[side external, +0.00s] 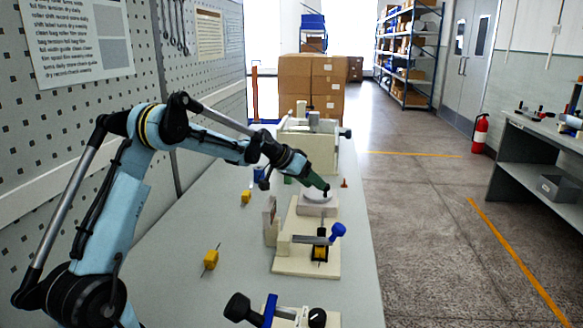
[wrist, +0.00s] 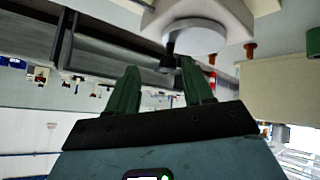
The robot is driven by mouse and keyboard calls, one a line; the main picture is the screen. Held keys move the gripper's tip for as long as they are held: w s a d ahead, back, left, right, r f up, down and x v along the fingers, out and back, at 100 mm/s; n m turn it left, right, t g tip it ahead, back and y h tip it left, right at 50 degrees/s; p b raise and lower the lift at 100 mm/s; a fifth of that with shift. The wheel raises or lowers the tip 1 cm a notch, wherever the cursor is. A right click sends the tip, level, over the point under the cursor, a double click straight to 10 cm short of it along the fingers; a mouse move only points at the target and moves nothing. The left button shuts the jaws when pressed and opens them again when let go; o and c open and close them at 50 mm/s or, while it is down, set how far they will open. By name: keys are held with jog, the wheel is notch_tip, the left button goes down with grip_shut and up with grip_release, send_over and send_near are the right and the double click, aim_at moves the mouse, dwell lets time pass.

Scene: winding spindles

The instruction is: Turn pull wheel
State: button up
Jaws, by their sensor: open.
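The pull wheel (side external: 317,197) is a pale round disc on a cream block, with a small dark knob (side external: 327,188) at its edge. In the wrist view the wheel (wrist: 196,40) is at the top, and its dark knob (wrist: 170,50) points toward my gripper. My gripper (side external: 317,180) has green fingers and reaches down over the wheel from the left. In the wrist view the fingers (wrist: 160,66) are apart with nothing held. The knob appears just beyond the tips, in line with the gap, nearer the right finger. Contact cannot be told.
A cream fixture with a blue-handled part (side external: 337,232) stands in front of the wheel. A larger cream machine (side external: 325,150) stands behind it. Yellow spools (side external: 211,259) lie on the table to the left. A black-knobbed device (side external: 240,308) is at the near edge.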

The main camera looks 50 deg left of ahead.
jog(key=s+a+r+m+t, duration=0.1)
jog(key=s+a+m+t, duration=0.15)
jog(key=s+t, duration=0.2)
jog(key=shift+m, duration=0.45)
jog(key=x, duration=1.1)
jog(key=shift+w+d+f, duration=0.15)
jog(key=shift+d, duration=0.25)
jog(key=shift+c, duration=0.4)
jog(key=c, duration=0.9)
jog(key=shift+o, duration=0.2)
jog(key=shift+w+n, duration=0.1)
jog(key=shift+n, duration=0.2)
